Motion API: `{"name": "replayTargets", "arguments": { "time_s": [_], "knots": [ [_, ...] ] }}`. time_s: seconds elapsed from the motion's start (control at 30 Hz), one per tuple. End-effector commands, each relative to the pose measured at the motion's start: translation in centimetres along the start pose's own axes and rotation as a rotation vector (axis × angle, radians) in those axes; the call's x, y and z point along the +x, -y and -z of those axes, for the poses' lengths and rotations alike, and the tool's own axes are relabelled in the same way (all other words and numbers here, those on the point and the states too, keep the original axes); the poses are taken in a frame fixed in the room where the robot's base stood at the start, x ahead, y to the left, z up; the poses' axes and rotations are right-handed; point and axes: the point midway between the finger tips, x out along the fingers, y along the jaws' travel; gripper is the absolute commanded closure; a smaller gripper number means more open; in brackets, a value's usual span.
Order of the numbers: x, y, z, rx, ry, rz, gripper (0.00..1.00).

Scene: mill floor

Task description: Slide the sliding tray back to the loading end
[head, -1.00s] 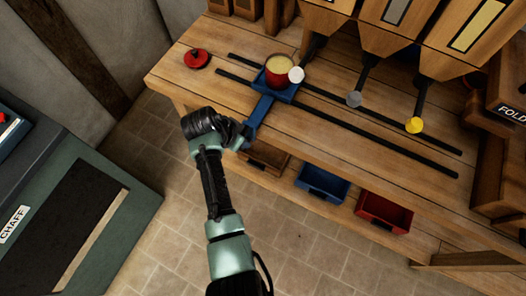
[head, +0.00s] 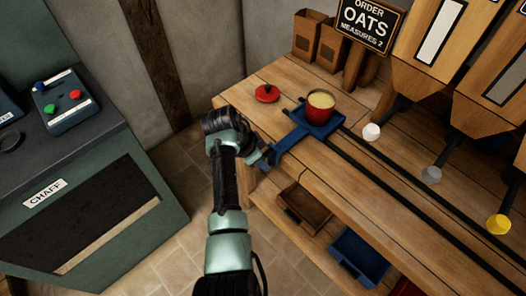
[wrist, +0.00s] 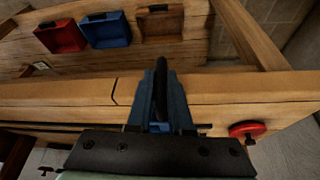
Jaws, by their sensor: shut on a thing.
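The blue sliding tray (head: 328,130) sits on two dark rails (head: 412,190) at the left part of the wooden bench, with little or no rail showing left of it. A red pot (head: 319,110) filled with pale grain stands on it, upright. The tray's blue handle (head: 285,146) reaches out over the bench's front edge; it also shows in the wrist view (wrist: 175,98). My gripper (head: 266,158) is shut on the handle's outer end. My wrist partly hides the grip in the head view.
A red lid (head: 267,93) lies on the bench left of the tray. White (head: 371,132), grey and yellow knobs under the hoppers stand to the right. Wooden (head: 305,207) and blue (head: 358,258) bins sit below the bench. A green chaff machine (head: 80,180) stands left.

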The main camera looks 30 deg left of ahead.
Motion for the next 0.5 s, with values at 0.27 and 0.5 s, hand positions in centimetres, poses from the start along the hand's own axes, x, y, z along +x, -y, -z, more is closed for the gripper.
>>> {"name": "replayTargets", "arguments": {
  "time_s": [0.27, 0.5],
  "knots": [
    [-0.22, 0.43, -0.02, -0.005, -0.002, 0.014, 0.52],
    [-0.16, 0.29, -0.01, -0.004, -0.001, 0.01, 0.52]
  ]
}}
